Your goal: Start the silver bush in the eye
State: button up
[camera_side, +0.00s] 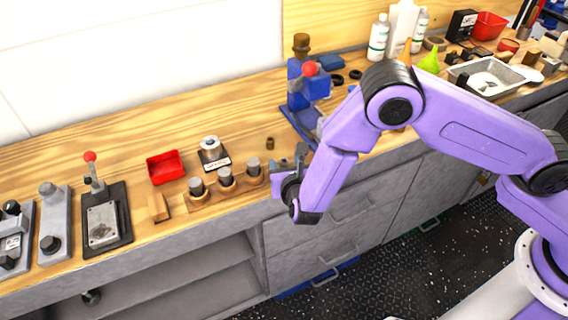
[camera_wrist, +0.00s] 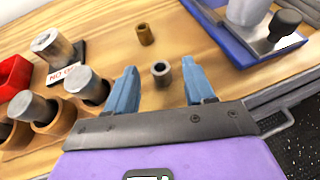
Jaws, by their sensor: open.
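The silver bush (camera_wrist: 161,73), a short grey ring with a dark bore, stands upright on the wooden worktop. In the wrist view it shows between the two blue-grey fingers of my gripper (camera_wrist: 159,70), with clear space on both sides. My gripper is open and empty. In the side view my gripper (camera_side: 292,166) is low at the front edge of the bench, and I cannot make out the silver bush there. A brass-coloured bush (camera_wrist: 145,34) stands just beyond, also in the side view (camera_side: 270,143). I cannot tell which part is the eye.
A blue press (camera_side: 296,88) stands behind my gripper. To the left are a wooden holder with upright grey cylinders (camera_side: 226,177), a NO GO gauge (camera_side: 211,149), a red tray (camera_side: 165,167) and a red-knobbed lever fixture (camera_side: 104,222). Worktop around the bushes is clear.

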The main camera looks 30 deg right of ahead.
aim_at(283, 159)
jog(key=shift+x, duration=1.6)
grip_shut()
jog(key=shift+r, duration=0.15)
